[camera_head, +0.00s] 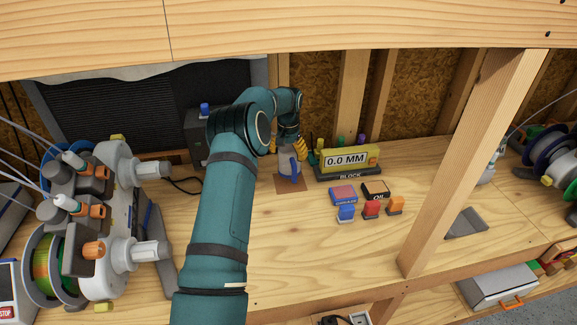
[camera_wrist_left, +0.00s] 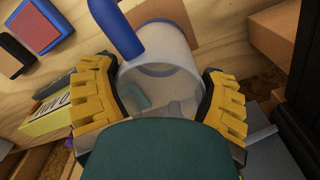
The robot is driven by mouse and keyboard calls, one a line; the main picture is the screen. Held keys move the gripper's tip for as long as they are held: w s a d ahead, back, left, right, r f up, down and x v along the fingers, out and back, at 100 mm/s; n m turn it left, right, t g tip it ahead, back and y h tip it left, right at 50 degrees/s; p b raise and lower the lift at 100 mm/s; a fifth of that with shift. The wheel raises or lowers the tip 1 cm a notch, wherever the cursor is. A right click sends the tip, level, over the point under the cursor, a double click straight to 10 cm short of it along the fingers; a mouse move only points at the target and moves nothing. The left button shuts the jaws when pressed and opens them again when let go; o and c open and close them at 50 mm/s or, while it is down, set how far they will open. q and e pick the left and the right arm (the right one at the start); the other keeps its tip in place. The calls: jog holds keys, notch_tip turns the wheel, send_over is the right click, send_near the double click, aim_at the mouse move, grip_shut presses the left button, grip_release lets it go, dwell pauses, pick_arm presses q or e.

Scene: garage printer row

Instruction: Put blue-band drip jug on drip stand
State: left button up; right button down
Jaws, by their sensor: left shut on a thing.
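The blue-band drip jug (camera_head: 289,168) is a translucent vessel with a blue handle. It is upright at, or just above, a brown square pad (camera_head: 291,184) on the bench; I cannot tell whether it touches. My left gripper (camera_head: 287,149) has its yellow fingers shut on the jug from above. In the left wrist view the jug (camera_wrist_left: 165,78) sits between both fingers, and its blue handle (camera_wrist_left: 117,28) sticks out toward the upper left. Part of the brown pad (camera_wrist_left: 172,18) shows beyond it. I cannot identify a drip stand for certain. My right gripper is out of view.
A yellow gauge block (camera_head: 347,161) reading 0.0 MM stands right of the jug. Red, black, blue and orange small items (camera_head: 371,209) lie in front of it. A spool machine (camera_head: 100,220) fills the left. A wooden post (camera_head: 470,165) and grey wedge (camera_head: 466,223) stand right.

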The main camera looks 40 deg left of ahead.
aim_at(288, 163)
pick_arm(q)
jog(key=shift+f, duration=2.3)
jog(key=o, duration=1)
jog(key=shift+f, duration=0.15)
jog(key=shift+o, duration=0.2)
jog(key=shift+r, duration=0.3)
notch_tip(288, 163, up, 12)
jog(key=shift+p, duration=0.45)
jog(key=shift+d+f, duration=0.1)
jog(key=shift+f, duration=0.1)
